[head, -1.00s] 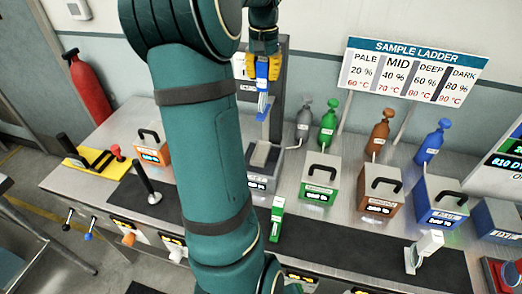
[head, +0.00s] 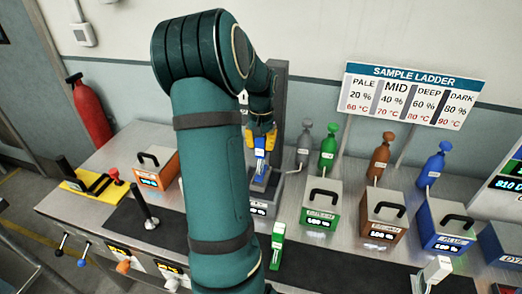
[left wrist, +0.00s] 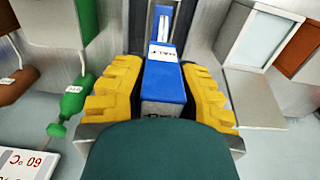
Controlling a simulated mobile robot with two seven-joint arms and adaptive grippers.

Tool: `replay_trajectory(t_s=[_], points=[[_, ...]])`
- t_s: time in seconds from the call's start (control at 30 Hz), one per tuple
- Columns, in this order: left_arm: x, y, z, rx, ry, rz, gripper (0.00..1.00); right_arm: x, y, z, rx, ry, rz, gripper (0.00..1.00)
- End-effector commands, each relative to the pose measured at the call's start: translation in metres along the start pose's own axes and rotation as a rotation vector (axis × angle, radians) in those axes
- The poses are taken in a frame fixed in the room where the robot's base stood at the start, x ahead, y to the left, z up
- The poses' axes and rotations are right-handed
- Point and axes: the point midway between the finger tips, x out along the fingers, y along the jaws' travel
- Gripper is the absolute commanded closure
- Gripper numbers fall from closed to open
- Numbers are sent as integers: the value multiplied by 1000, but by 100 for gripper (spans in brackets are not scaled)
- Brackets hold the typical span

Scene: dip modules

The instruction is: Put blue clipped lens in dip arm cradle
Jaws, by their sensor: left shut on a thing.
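My left gripper (head: 262,137) is shut on the blue clipped lens (head: 260,145), which hangs down from its yellow fingers in front of a tall grey dip stand (head: 280,110). In the left wrist view the yellow fingers (left wrist: 160,95) press both sides of the blue clip (left wrist: 163,84), which bears a white tag. The lens end points down toward the grey tank below the stand. The cradle cannot be told apart behind the clip and fingers, and I cannot tell whether the lens touches it. My right gripper is not in view.
Green (head: 320,205), brown (head: 383,215) and blue (head: 445,226) tanks stand to the right, with bottles behind. An orange tank (head: 156,168) stands left. A green clip (head: 277,245) stands on the dark mat. My left arm hides part of the bench.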

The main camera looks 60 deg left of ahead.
Motion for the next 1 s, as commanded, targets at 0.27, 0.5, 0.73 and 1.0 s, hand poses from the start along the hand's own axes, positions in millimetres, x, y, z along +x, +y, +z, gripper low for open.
replay_trajectory(t_s=[0.27,0.5,0.73,1.0], points=[[25,0,0,0,0,0,100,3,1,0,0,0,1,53],[25,0,0,0,0,0,100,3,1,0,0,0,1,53],[28,0,0,-1,-1,0,49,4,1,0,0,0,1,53],[26,0,0,-1,0,0,49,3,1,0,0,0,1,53]])
